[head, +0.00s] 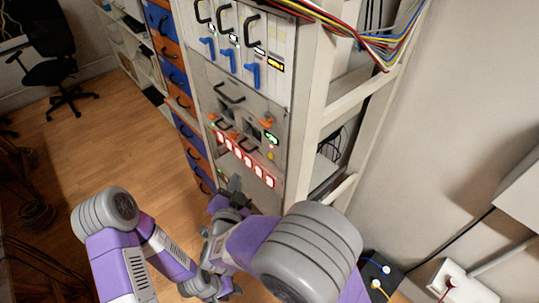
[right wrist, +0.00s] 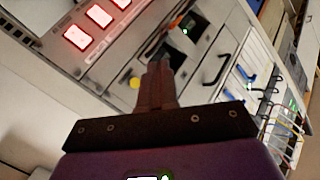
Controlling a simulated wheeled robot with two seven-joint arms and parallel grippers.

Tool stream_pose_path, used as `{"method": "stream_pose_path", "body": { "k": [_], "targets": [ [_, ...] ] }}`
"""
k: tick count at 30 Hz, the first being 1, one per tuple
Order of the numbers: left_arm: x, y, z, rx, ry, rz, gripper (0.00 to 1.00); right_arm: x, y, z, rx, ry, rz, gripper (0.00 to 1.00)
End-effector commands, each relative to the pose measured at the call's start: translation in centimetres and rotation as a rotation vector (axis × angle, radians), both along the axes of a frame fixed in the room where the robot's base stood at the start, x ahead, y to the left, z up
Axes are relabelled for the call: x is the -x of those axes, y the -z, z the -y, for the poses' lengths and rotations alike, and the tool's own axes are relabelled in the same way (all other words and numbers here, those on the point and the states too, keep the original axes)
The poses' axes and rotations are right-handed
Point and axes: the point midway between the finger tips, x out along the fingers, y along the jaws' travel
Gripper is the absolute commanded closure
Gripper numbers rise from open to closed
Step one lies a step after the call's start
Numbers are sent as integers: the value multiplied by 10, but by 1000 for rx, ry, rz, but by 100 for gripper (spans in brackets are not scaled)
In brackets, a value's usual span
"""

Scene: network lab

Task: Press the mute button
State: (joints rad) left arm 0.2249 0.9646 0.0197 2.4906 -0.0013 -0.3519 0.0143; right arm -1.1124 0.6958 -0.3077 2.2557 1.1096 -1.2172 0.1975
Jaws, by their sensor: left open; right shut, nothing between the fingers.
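A rack panel carries a row of red lit buttons (head: 247,162), which also show at the upper left of the right wrist view (right wrist: 77,38). A small round yellow button (head: 270,155) sits beside that row; in the right wrist view the yellow button (right wrist: 135,83) is just left of my fingertips. I cannot read any label, so I cannot tell which is the mute button. My right gripper (head: 235,184) is shut and empty, below the red row in the head view; its fingers (right wrist: 157,68) point at the panel. Contact cannot be judged. My left gripper (head: 228,290) is open, low in the picture.
Modules with blue levers (head: 228,57) and black handles fill the rack above. Coloured cables (head: 350,32) hang across the rack's upper right. Blue and orange drawers (head: 172,75) stand to the left. An office chair (head: 52,65) is at far left; the wooden floor (head: 105,140) between is open.

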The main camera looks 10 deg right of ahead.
Motion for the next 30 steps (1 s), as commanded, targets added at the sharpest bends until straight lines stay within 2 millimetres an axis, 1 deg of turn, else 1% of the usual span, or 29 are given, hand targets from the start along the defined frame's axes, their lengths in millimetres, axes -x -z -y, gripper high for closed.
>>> {"method": "stream_pose_path", "body": {
  "k": [5,17,21,25,30],
  "targets": [
    [0,0,0,0,0,0,57,-4,0,5,1,1,-1,100],
    [0,3,0,0,0,0,57,-35,1,49,1,2,-2,100],
    [0,7,0,0,0,0,57,-44,2,61,-1,2,-2,100],
    [0,9,0,0,0,0,57,-49,1,68,0,0,-1,100],
    [0,10,0,0,0,0,57,-52,0,71,1,-1,-1,100]
  ]
}}
